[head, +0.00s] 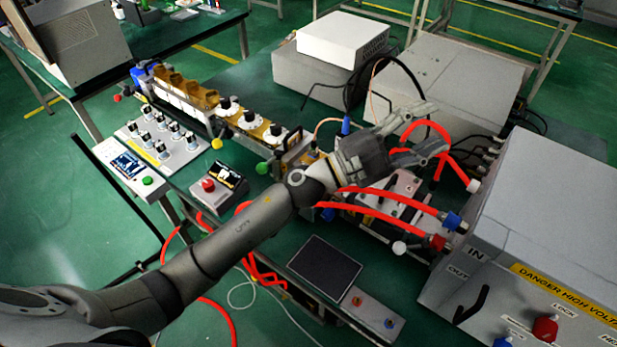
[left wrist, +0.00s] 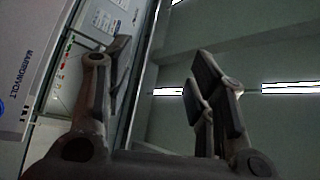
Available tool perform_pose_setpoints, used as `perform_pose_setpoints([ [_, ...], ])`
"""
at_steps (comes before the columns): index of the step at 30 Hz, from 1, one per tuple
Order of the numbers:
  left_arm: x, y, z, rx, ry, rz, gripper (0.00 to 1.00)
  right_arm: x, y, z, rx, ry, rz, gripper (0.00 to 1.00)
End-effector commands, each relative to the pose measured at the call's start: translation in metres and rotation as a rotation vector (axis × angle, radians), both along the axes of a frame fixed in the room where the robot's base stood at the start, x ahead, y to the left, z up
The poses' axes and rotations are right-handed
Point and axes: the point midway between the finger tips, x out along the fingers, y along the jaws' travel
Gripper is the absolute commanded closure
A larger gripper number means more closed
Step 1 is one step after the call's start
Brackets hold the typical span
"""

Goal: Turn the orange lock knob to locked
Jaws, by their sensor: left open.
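The orange-red lock knob (head: 545,328) is on the sloping front of the grey high-voltage cabinet (head: 565,190), at the lower right of the head view, with a lock label beside it. Its exact turned position is too small to tell. My left gripper (head: 432,130) is open and empty, pointing right above the middle of the bench, up and left of the knob and well apart from it. In the left wrist view the open fingers (left wrist: 160,75) have nothing between them, and the knob does not show. My right gripper is not in view.
Red hoses (head: 395,205) run to blue and red fittings on the cabinet's left side. A black handle (head: 472,304) and a blue knob (head: 503,341) are left of the lock knob. Grey boxes (head: 450,75) stand behind. A dark screen (head: 325,265) lies in front.

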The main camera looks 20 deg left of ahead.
Motion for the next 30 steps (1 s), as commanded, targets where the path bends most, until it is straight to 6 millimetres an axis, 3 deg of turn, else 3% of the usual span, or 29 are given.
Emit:
perform_pose_setpoints([
  [3, -0.012, -0.031, -0.016, 0.204, -0.091, -0.175, 0.49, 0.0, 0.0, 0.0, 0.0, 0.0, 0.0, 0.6],
  [6, -0.02, -0.045, -0.042, 0.393, -0.129, -0.306, 0.49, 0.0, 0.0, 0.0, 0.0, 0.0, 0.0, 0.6],
  [11, -0.019, -0.037, -0.094, 0.73, -0.128, -0.466, 0.49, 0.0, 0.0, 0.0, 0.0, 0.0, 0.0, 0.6],
  [14, -0.01, -0.012, -0.126, 0.962, -0.082, -0.534, 0.49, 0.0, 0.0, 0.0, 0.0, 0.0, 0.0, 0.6],
  [19, 0.016, 0.062, -0.162, 1.358, 0.072, -0.572, 0.49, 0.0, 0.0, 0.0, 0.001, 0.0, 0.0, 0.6],
  [24, 0.04, 0.148, -0.165, 1.681, 0.285, -0.521, 0.49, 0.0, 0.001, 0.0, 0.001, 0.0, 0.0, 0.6],
  [27, 0.047, 0.186, -0.158, 1.801, 0.393, -0.48, 0.49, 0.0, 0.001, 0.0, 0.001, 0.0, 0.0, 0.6],
  [30, 0.05, 0.209, -0.152, 1.867, 0.463, -0.451, 0.49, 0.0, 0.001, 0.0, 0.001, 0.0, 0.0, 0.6],
])
